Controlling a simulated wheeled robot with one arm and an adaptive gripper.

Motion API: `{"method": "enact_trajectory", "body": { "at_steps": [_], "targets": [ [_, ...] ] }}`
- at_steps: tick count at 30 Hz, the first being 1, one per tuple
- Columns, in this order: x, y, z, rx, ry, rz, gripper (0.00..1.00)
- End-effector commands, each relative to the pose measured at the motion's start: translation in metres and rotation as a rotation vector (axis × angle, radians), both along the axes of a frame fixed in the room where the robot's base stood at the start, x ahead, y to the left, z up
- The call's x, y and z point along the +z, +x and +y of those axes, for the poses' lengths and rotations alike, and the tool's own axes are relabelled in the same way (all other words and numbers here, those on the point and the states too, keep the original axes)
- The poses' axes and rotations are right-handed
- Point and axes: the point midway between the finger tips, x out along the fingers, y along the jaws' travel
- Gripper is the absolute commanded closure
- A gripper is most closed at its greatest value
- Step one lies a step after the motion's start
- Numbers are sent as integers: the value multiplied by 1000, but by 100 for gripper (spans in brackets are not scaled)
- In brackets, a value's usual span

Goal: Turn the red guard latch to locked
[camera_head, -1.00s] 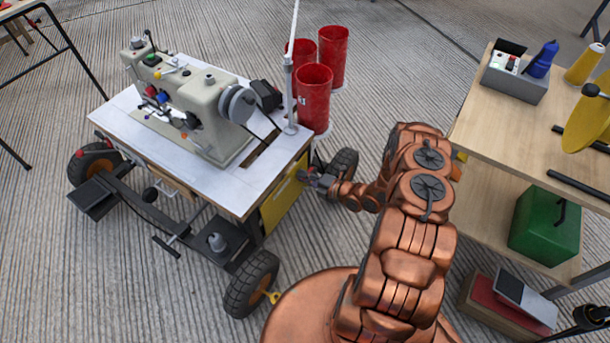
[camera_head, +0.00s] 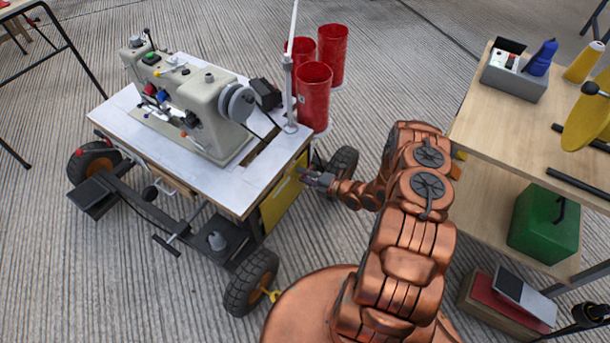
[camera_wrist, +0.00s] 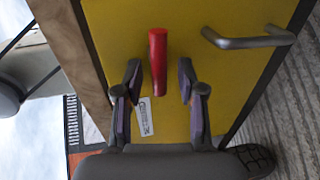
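The red guard latch (camera_wrist: 158,62) is a short red bar on the yellow panel (camera_wrist: 215,75) in the wrist view. It points nearly straight up and down in that picture, and its lower end lies between my two fingertips. The panel also shows under the right end of the sewing table in the head view (camera_head: 281,206). My gripper (camera_wrist: 158,82) is open, with one finger on each side of the latch and a visible gap on both sides. In the head view my gripper (camera_head: 316,178) is beside the yellow panel; the latch is hidden there.
A grey bar handle (camera_wrist: 248,40) stands out from the panel right of the latch. A small white label (camera_wrist: 145,116) is below it. The white sewing table (camera_head: 225,180) stands over the panel, with red bins (camera_head: 314,95) behind. A wooden bench (camera_head: 510,125) is at right.

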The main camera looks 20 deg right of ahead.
Motion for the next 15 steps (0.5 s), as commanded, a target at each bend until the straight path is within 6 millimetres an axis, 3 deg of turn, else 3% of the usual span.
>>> {"method": "enact_trajectory", "body": {
  "at_steps": [7, 15],
  "targets": [
    [2, -11, -8, -2, 1, 2, 61],
    [12, -48, -35, -5, -1, -1, 61]
  ]
}}
